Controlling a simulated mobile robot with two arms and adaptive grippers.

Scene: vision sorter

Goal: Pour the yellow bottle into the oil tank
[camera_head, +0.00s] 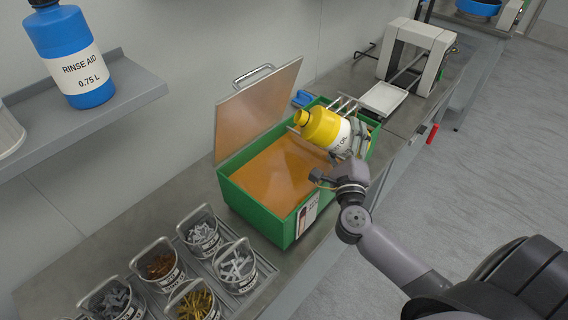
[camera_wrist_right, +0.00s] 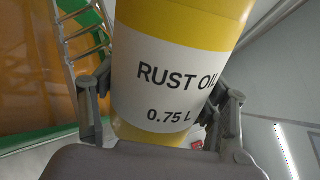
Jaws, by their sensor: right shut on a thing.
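In the right wrist view the bottle (camera_wrist_right: 170,68) reads "RUST OIL 0.75 L". My right gripper (camera_head: 350,158) is shut on it and holds it tilted above the right part of the oil tank, its neck towards the upper left. The oil tank (camera_head: 255,213) is a green box filled with orange-brown liquid, with its lid (camera_head: 258,105) raised at the back. No stream shows from the bottle. My left gripper is not in view.
Several small buckets (camera_head: 203,237) of metal parts stand on the bench left of the tank. A blue rinse aid bottle (camera_head: 72,60) stands on a wall shelf (camera_head: 125,88). A white-grey machine (camera_head: 415,52) with a tray stands beyond the tank.

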